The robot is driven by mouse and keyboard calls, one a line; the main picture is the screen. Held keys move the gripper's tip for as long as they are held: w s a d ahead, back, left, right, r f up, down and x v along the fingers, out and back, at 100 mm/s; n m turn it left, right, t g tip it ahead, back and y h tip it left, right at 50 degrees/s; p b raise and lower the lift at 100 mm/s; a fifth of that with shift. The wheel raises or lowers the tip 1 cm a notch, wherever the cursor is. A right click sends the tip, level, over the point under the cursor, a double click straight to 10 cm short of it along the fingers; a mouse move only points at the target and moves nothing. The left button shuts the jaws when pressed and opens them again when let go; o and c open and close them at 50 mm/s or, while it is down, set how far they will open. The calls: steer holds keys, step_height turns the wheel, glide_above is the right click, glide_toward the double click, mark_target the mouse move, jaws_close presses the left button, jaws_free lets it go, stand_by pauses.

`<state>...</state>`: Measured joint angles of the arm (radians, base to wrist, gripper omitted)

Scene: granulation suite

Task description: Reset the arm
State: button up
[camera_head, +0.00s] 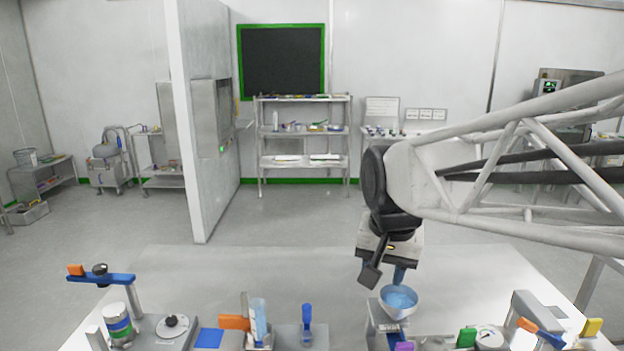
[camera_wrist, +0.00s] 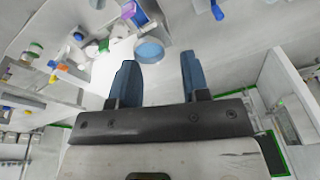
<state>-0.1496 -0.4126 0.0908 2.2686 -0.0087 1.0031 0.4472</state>
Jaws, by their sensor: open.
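My arm reaches in from the right in the head view, and my gripper (camera_head: 385,275) hangs over the bench just behind and above a small bowl with blue inside (camera_head: 398,299). In the wrist view my gripper (camera_wrist: 158,62) has its two blue fingers well apart with nothing held between them. The bowl (camera_wrist: 149,50) shows beyond the fingertips, close to the left finger. I cannot tell from these views how large the gap to the bowl is.
The bench (camera_head: 230,270) has free room behind its front row. That row holds a blue-armed stand (camera_head: 100,278), a round-topped device (camera_head: 173,327), an orange block (camera_head: 234,322), a blue-handled tool (camera_head: 307,318) and a green block (camera_head: 466,337). A shelf rack (camera_head: 304,130) stands far behind.

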steer(key=s+d+f+n, duration=0.1)
steer(key=s+d+f, duration=0.2)
steer(key=s, duration=0.3)
steer(key=s+d+f+n, duration=0.2)
steer(key=s+d+f, duration=0.1)
steer(key=s, duration=0.4)
steer(key=shift+s+d+f, duration=0.3)
steer(key=shift+d+f, duration=0.1)
steer(key=shift+f, duration=0.25)
